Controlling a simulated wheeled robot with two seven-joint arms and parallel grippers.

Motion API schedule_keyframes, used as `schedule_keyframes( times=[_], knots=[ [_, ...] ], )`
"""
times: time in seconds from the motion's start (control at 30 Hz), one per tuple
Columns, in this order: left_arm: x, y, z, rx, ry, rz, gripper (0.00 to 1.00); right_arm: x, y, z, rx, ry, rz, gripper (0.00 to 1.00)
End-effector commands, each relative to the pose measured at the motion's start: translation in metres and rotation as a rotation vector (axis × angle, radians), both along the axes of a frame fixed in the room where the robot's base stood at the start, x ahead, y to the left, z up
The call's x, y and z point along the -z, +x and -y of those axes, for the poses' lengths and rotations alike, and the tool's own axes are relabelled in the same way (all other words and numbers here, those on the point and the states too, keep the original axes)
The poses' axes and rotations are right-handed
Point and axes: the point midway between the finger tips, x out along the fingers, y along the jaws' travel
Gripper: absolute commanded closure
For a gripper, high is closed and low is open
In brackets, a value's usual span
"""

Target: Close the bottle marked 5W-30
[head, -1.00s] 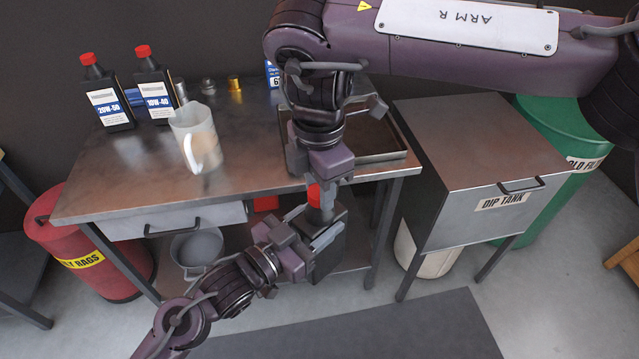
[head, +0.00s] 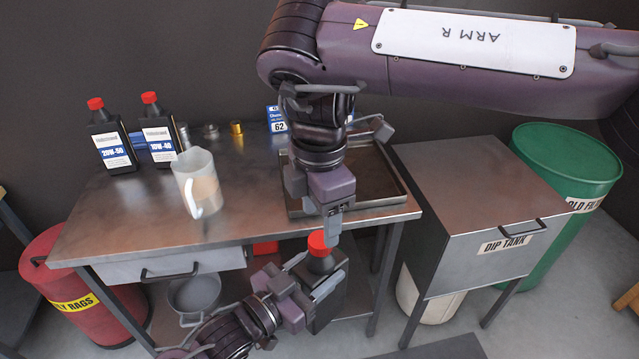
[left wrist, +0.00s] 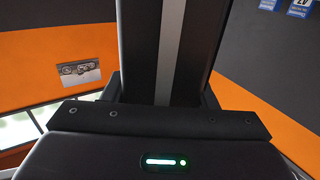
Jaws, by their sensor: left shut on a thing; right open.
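My left gripper (head: 316,279) is shut on a black bottle (head: 323,303) with a red cap (head: 318,243) on top. It holds the bottle roughly upright, slightly tilted, in front of the table edge. The bottle's label is not readable here. My right gripper (head: 331,226) is open, pointing down just above and beside the red cap; I cannot tell whether it touches the cap. In the left wrist view, a black surface with a grey stripe (left wrist: 170,50), seemingly the bottle, stands between the fingers.
On the metal table (head: 120,215) stand the 20W-50 bottle (head: 112,145), the 10W-40 bottle (head: 157,137), a jug (head: 197,183) and an empty-looking tray (head: 375,190). The dip tank (head: 470,190) and green drum (head: 565,160) are right, a red rags bin (head: 75,290) left.

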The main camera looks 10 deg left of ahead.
Motion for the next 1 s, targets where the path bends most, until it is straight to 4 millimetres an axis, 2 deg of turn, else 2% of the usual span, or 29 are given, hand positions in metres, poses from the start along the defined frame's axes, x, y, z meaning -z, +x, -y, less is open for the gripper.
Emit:
schedule_keyframes(
  times=[0.03, 0.2, 0.4, 1.0],
  knots=[
    [-0.002, 0.0, 0.0, 0.0, -0.002, 0.004, 1.0, -0.014, 0.001, 0.0, 0.002, 0.0, 0.009, 0.41],
    [-0.002, 0.0, 0.0, 0.0, -0.002, 0.004, 1.0, -0.047, 0.001, 0.0, 0.003, 0.0, 0.007, 0.41],
    [-0.002, 0.0, 0.0, -0.001, -0.002, 0.004, 1.0, -0.07, 0.0, -0.001, 0.002, -0.001, 0.003, 0.41],
    [-0.002, 0.0, 0.0, -0.001, -0.002, 0.004, 1.0, -0.074, 0.0, -0.001, 0.001, 0.001, 0.0, 0.41]
  ],
)
